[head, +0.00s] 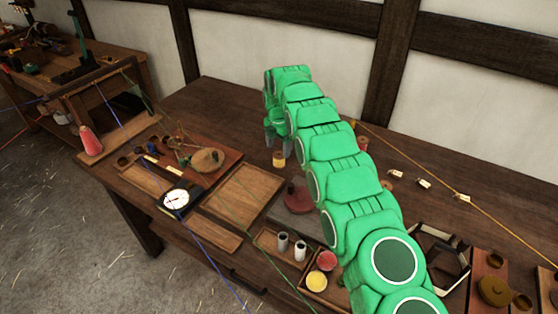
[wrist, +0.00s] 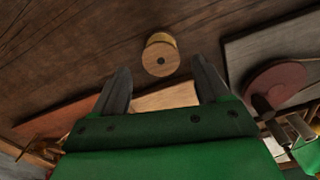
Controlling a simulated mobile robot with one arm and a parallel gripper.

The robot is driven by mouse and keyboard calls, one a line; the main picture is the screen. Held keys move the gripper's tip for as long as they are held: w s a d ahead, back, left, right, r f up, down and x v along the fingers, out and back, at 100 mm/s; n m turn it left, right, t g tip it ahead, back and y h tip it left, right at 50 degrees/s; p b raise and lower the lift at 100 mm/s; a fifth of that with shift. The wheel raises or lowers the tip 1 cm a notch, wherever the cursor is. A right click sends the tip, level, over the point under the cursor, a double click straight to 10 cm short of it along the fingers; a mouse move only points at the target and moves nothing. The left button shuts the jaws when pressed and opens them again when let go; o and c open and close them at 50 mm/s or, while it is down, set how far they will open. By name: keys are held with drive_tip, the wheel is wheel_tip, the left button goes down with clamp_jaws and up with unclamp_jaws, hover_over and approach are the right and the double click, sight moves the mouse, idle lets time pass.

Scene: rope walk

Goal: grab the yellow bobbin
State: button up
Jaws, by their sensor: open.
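The yellow bobbin (head: 279,158) stands on the dark wooden table in the head view, with wooden flanges and a yellow winding. In the wrist view the bobbin (wrist: 160,56) lies ahead of and between my fingers, its round wooden end with a dark centre hole facing the camera. My gripper (head: 276,136) is open and empty at the end of my green arm, close to the bobbin in the head view. In the wrist view my gripper (wrist: 162,85) shows two dark fingers spread apart, not touching the bobbin.
A reddish disc (head: 298,198) rests on a grey slab (wrist: 245,48) right of the bobbin. A wooden tray (head: 246,190) and a white dial (head: 176,198) lie to the left. A yellow cord (head: 430,172) with tags crosses the right side. Table behind the bobbin is bare.

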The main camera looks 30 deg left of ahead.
sight(279, 154)
drive_tip(key=shift+w+f, duration=0.1)
drive_tip(key=shift+f, duration=2.95)
drive_tip(key=shift+c, duration=0.3)
drive_tip(key=shift+d, duration=0.1)
drive_tip(key=c, duration=1.1)
drive_tip(key=shift+r, duration=0.15)
